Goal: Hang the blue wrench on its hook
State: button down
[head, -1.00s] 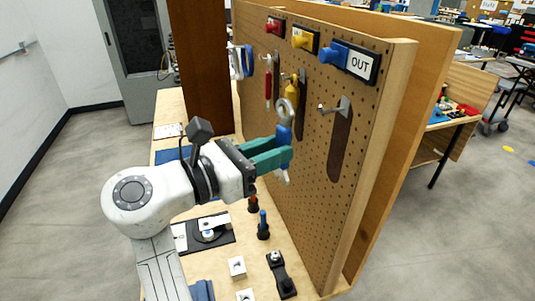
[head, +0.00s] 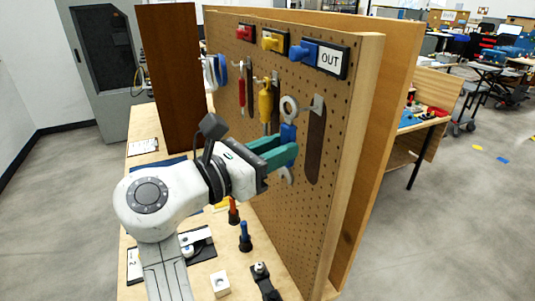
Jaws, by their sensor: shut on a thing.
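The blue wrench (head: 288,132) stands roughly upright, with a silver ring end at the top, a blue handle and a silver lower end. My gripper (head: 288,154) has teal fingers shut on its handle. The ring is just left of the metal hook (head: 317,104) on the pegboard, above a dark wrench-shaped silhouette.
The pegboard (head: 338,170) holds a yellow tool (head: 265,102) and a red tool (head: 242,90) to the left. Blue, yellow and red knobs line its top, with an "OUT" label (head: 328,59). A blue-topped peg (head: 245,232) and a white block (head: 220,284) stand on the bench below.

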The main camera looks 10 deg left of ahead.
aim_at(292, 166)
jog(key=shift+w+d+f+b, duration=0.15)
jog(key=shift+w+d+b, duration=0.45)
jog(key=shift+d, duration=0.2)
jog(key=shift+w+d, duration=0.1)
jog(key=shift+d, duration=0.1)
jog(key=shift+w+d+f+p, duration=0.2)
jog(key=shift+d+p, duration=0.15)
jog(key=shift+p, duration=0.5)
jog(key=shift+f, duration=0.1)
jog(key=shift+f, duration=0.2)
jog(key=c, duration=0.8)
grip_release()
